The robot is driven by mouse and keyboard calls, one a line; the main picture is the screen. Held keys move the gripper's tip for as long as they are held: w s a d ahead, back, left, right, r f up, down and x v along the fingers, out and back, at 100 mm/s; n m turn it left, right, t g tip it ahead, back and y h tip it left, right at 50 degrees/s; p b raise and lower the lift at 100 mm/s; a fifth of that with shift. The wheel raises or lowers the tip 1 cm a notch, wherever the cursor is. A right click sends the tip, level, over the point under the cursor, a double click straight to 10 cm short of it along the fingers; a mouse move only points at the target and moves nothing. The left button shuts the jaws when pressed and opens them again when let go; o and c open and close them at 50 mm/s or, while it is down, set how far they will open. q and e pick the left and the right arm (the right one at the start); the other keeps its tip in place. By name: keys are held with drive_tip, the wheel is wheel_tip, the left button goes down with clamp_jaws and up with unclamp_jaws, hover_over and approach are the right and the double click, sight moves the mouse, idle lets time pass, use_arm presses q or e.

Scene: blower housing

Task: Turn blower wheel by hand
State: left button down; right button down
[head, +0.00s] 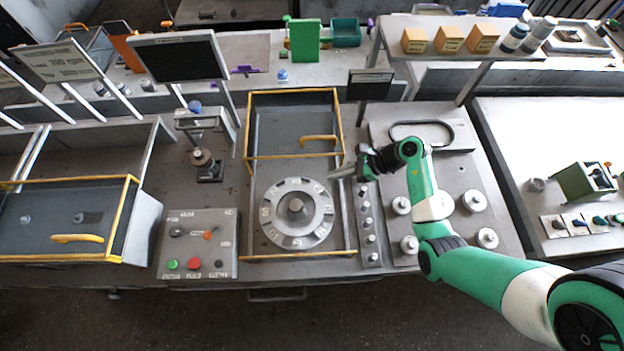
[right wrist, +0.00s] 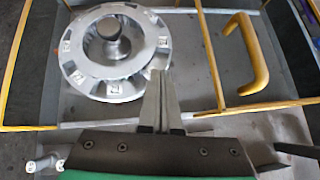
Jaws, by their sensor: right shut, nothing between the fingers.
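The blower wheel (head: 296,214) is a grey disc with a round central knob (head: 295,206) and small light labels around its rim. It lies inside the yellow-framed housing (head: 250,190) at the middle of the bench. My right gripper (head: 338,173) is above the housing's right edge, to the upper right of the wheel, apart from it. In the right wrist view, its fingers (right wrist: 158,95) are together with nothing between them, and their tips appear by the rim of the wheel (right wrist: 85,65). My left gripper is not in view.
A yellow handle (head: 319,138) is fixed in the housing behind the wheel. A row of knobs (head: 369,222) runs along the housing's right side. A control box (head: 198,244) with red and green buttons stands to the left. A black sign (head: 370,84) rises behind.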

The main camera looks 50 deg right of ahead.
sight(300, 184)
drive_tip(key=b+x, duration=0.2)
drive_tip(key=x, duration=0.8)
drive_tip(key=shift+w+d, duration=0.1)
drive_tip(key=shift+w, duration=0.1)
